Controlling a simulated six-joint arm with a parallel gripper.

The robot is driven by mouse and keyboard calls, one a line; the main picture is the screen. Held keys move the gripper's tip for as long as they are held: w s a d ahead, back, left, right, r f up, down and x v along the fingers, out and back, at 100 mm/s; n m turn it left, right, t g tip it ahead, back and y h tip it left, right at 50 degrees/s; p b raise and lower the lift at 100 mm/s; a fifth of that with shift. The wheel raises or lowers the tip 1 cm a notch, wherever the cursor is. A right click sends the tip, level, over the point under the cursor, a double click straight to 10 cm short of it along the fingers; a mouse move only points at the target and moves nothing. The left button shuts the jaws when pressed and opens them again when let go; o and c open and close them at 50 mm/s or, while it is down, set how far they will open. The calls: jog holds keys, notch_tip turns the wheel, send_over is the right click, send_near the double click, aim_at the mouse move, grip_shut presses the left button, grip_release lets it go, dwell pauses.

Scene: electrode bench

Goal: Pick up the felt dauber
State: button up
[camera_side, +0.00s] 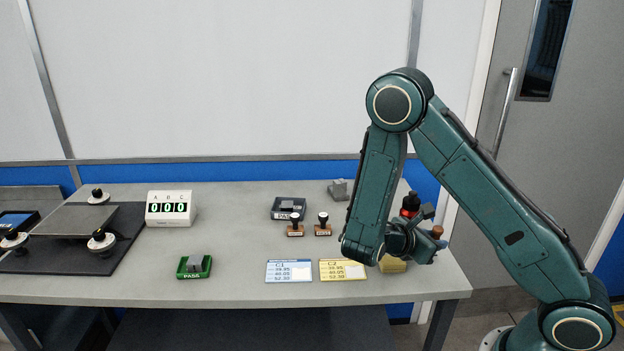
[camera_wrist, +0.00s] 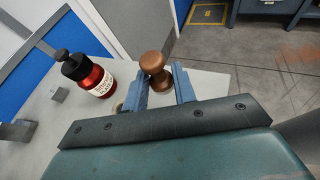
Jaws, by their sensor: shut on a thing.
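The felt dauber (camera_wrist: 153,66) has a round brown wooden knob and stands between the two blue fingers of my gripper (camera_wrist: 162,84) in the wrist view. My gripper is shut on it. In the side view the dauber's brown knob (camera_side: 437,232) shows at the right side of my gripper (camera_side: 427,246), over the right end of the bench. The dauber's lower end is hidden by the fingers, and I cannot tell whether it touches the bench top.
A red bottle with a black cap (camera_wrist: 96,80) stands close by on the grey bench (camera_side: 230,240).

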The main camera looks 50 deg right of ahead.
notch_tip(320, 180, up, 14)
dwell(0.6)
jog(key=shift+w, duration=0.1)
dwell(0.4)
